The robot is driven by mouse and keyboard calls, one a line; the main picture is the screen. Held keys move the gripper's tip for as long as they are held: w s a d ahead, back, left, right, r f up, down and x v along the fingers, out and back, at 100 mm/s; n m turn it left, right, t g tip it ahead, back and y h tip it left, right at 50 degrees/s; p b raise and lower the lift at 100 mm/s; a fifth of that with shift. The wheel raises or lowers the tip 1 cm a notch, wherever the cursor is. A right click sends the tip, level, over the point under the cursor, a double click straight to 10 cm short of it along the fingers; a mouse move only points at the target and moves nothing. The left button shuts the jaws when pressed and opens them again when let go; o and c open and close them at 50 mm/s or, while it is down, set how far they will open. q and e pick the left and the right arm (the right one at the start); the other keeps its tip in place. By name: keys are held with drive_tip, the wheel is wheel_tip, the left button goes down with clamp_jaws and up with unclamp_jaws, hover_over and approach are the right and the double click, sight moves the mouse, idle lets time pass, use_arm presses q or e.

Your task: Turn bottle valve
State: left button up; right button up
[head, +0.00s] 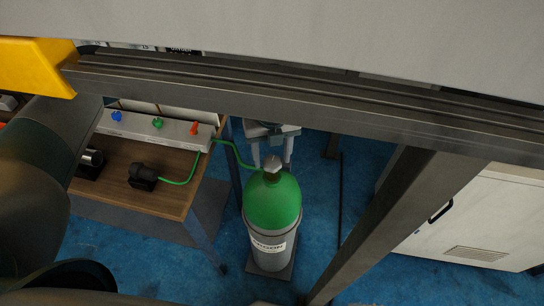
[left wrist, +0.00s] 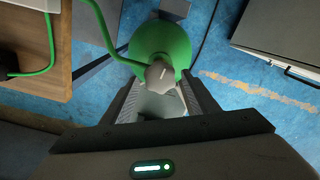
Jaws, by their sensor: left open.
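A gas bottle (head: 272,205) with a green shoulder and grey body stands upright on the floor in the middle of the head view. Its grey valve (head: 272,164) is on top. The valve also shows in the left wrist view (left wrist: 160,75), with a pale line across it. My left gripper (head: 272,158) is open at the valve, with one finger on each side. In the left wrist view the valve lies at the finger ends, with a visible gap between the fingers; I cannot tell whether either finger touches it. My right gripper is not in view.
A green hose (head: 230,152) runs from the valve to a panel (head: 150,128) with blue, green and red knobs on a wooden bench (head: 125,185). A metal frame post (head: 400,220) and a white cabinet (head: 470,220) stand right. Blue floor is clear beside the bottle.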

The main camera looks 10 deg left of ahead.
use_arm(q)
drive_tip(key=shift+f+b, duration=0.1)
drive_tip(key=shift+b, duration=0.35)
idle(0.4)
drive_tip(key=c, duration=0.8)
